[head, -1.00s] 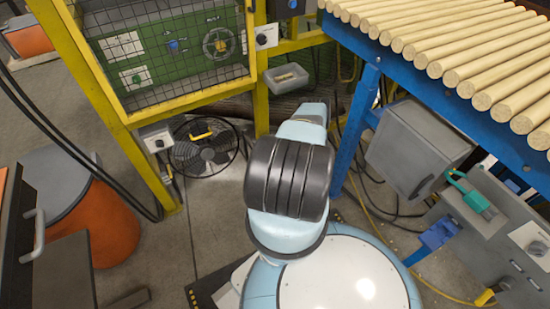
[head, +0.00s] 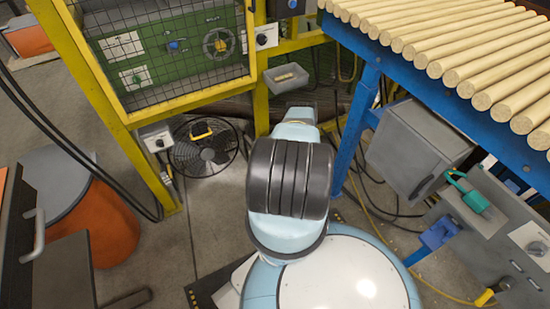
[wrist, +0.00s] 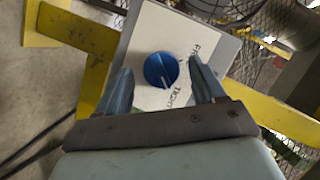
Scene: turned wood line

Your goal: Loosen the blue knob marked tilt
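In the wrist view a round blue knob (wrist: 161,70) with a pale pointer line sits on a white plate (wrist: 150,31) on a grey box. Its pointer aims toward the lettering that reads TIGHT; other lettering on the right edge is partly hidden by a finger. I cannot read the word tilt. My gripper (wrist: 160,80) is open, one finger left and one right of the knob, with visible gaps on both sides. In the head view my arm hides the gripper. A small blue knob (head: 173,46) shows on the green panel behind mesh; I cannot tell whether it is the same one.
Yellow frame bars (wrist: 98,75) run behind the box, with wire mesh (wrist: 254,72) at right. In the head view a fan (head: 203,148) stands on the floor, a grey tray (head: 287,77) hangs on the yellow frame, and a blue stand (head: 361,115) carries wooden rods.

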